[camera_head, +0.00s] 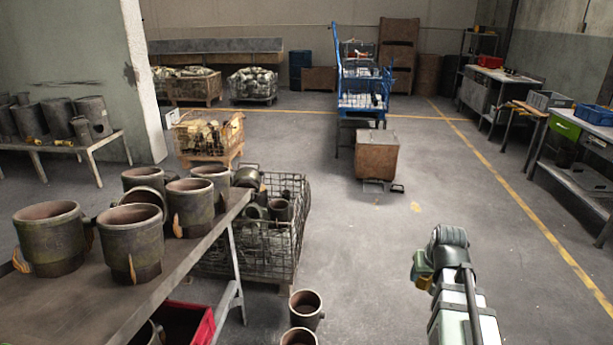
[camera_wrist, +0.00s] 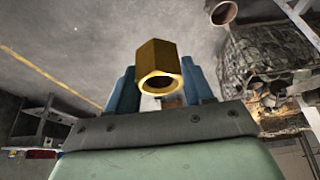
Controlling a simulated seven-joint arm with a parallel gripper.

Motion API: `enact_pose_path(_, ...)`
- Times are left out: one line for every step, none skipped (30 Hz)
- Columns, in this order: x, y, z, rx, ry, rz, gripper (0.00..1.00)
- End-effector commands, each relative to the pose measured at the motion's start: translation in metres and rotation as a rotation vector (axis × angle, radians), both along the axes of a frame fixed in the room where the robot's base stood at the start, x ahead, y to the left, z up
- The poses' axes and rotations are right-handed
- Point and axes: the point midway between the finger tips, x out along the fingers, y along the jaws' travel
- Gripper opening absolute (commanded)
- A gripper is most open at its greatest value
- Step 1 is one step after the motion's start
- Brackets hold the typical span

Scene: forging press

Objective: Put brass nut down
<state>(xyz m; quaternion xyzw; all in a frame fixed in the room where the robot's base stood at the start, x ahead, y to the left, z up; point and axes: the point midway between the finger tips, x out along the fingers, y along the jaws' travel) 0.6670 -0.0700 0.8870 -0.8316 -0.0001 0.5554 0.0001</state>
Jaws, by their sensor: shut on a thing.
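The brass nut (camera_wrist: 158,62) is a gold-coloured hexagonal piece with a round hole, seen in the wrist view. My gripper (camera_wrist: 160,88) is shut on it, with a blue finger on each side. In the head view my gripper (camera_head: 421,270) is at the lower right, above the open floor, with a small yellowish part showing at its end. The head view does not show the nut clearly.
A metal table (camera_head: 150,285) with several rusty cylinders stands at the left. A wire crate (camera_head: 290,235) of metal parts is beside it. Two cylinders (camera_head: 306,308) stand on the floor. A workbench (camera_head: 570,170) is at the right.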

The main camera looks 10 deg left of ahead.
Motion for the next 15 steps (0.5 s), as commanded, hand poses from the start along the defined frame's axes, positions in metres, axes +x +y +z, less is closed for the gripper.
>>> enact_pose_path(0.0,-0.001,0.0,-0.001,-0.001,-0.001,0.01)
enact_pose_path(0.0,-0.001,0.0,-0.001,-0.001,-0.001,0.01)
enact_pose_path(0.0,-0.001,0.0,-0.001,-0.001,-0.001,0.01)
enact_pose_path(0.0,0.0,0.0,0.0,-0.001,-0.001,0.01)
enact_pose_path(0.0,0.0,0.0,0.0,-0.001,0.001,0.01)
enact_pose_path(0.0,0.002,0.0,0.0,-0.001,0.003,0.01)
enact_pose_path(0.001,0.004,0.0,0.0,-0.001,0.006,0.01)
enact_pose_path(0.001,0.007,0.0,0.0,-0.001,0.011,0.01)
enact_pose_path(0.001,0.012,0.0,0.0,-0.001,0.019,0.01)
enact_pose_path(0.002,0.017,0.0,0.0,-0.001,0.027,0.01)
enact_pose_path(0.002,0.022,0.0,0.0,-0.001,0.035,0.01)
enact_pose_path(0.003,0.03,0.0,0.0,-0.001,0.048,0.01)
enact_pose_path(0.003,0.037,0.0,0.0,-0.001,0.06,0.01)
enact_pose_path(0.004,0.044,0.0,0.0,-0.001,0.071,0.01)
enact_pose_path(0.004,0.055,0.0,0.0,-0.001,0.089,0.01)
